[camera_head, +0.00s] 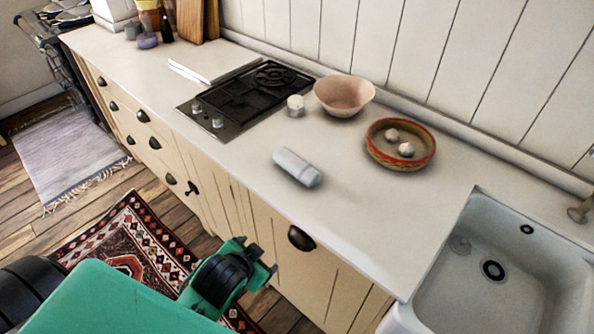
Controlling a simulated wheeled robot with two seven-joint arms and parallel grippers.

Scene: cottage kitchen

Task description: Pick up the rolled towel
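The rolled towel (297,167) is a small white-grey roll lying on its side on the pale countertop, near the front edge. Nothing touches it. My green and black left arm comes in from the lower left, and its gripper (262,262) is in front of the cabinet doors, below the counter edge and apart from the towel. The gripper is small and partly hidden by the arm, so its finger opening is unclear. My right gripper does not show.
Behind the towel stand a small white jar (295,106), a pink bowl (344,95) and a red-rimmed dish (400,144) holding two garlic bulbs. A black hob (246,97) is to the left, a white sink (520,262) to the right. Counter around the towel is clear.

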